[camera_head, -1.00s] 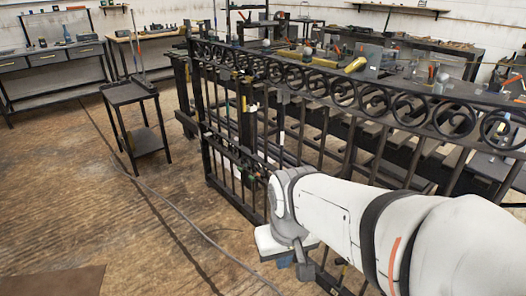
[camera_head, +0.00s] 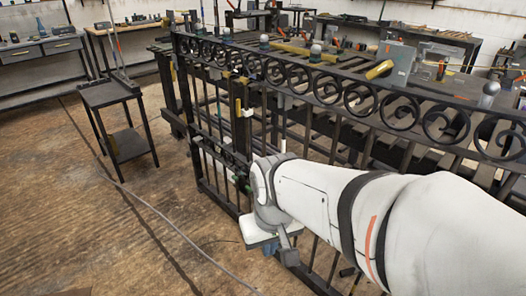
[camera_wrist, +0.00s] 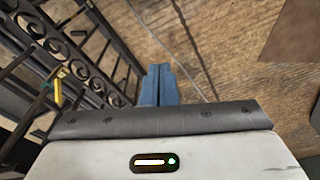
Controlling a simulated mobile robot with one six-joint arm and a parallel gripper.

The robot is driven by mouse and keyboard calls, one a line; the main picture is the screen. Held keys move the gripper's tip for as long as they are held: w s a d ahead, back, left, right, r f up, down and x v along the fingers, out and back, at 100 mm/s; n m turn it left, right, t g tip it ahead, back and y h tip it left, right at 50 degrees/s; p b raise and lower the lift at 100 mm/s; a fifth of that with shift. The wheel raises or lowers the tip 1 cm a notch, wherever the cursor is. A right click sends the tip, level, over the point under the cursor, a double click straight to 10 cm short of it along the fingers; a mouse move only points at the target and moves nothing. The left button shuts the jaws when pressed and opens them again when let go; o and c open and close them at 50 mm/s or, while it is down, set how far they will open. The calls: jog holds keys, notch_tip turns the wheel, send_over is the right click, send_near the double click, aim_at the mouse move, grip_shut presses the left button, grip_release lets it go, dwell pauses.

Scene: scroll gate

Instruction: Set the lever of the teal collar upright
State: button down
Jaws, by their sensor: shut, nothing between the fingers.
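The black iron gate (camera_head: 262,65) with a row of scrolls runs across the head view. Small coloured fittings sit on its bars, among them a yellow piece (camera_head: 238,106), a pale piece (camera_head: 247,113) and a small green piece (camera_head: 222,177). I cannot tell which, if any, is the teal collar, and I cannot make out its lever. My gripper (camera_wrist: 158,70) shows blue fingers, shut and empty, pointing over the floor beside the gate. In the head view its fingers are mostly hidden below my wrist. A yellow fitting (camera_wrist: 57,88) shows left of the fingers in the wrist view.
A dark side table (camera_head: 110,93) stands left of the gate. Workbenches line the back wall, and a dark worktop with tools lies behind the gate. A cable (camera_head: 165,220) crosses the wooden floor, which is otherwise open at the left. A brown mat (camera_wrist: 292,35) lies right in the wrist view.

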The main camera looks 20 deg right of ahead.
jog(key=w+d+f+n+g+h+b, duration=0.1)
jog(key=w+d+f+g+h+b, duration=0.15)
jog(key=d+f+h, duration=0.4)
jog(key=w+d+f+n+g+h+b, duration=0.15)
jog(key=w+d+f+g+h, duration=0.25)
jog(key=d, duration=0.5)
jog(key=w+d+f+n+t+h+b, duration=0.35)
jog(key=w+f+n+t+h, duration=0.4)
jog(key=w+f, duration=0.7)
jog(key=d+r+m+t+h+b, duration=0.1)
jog(key=d+r, duration=0.3)
jog(key=d, duration=0.6)
jog(key=shift+s+d+r, duration=0.25)
jog(key=shift+s+d, duration=0.1)
jog(key=shift+s, duration=0.1)
